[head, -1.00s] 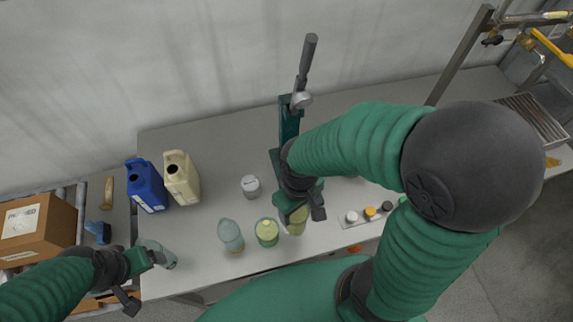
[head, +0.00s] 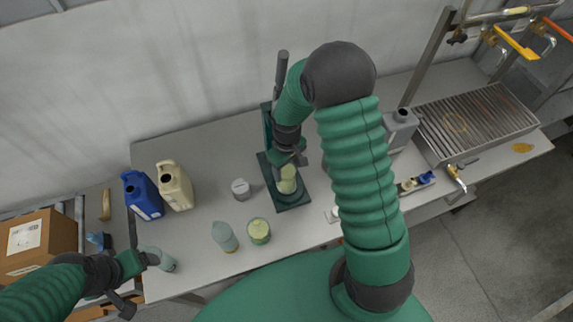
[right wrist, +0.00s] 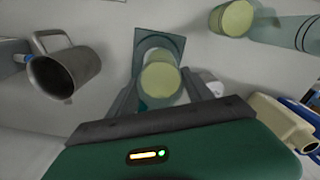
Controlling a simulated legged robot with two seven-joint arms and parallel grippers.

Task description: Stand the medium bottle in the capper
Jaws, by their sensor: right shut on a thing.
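My right gripper (head: 288,166) is shut on a bottle with pale yellow-green contents (head: 287,181), which I take as the medium bottle. The bottle is over the base plate of the dark green capper (head: 295,202), below its lever. In the right wrist view the bottle (right wrist: 161,80) sits between the fingers with the base plate (right wrist: 160,38) behind it. Whether its bottom touches the plate is hidden.
A metal jug (right wrist: 62,73) shows in the right wrist view.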

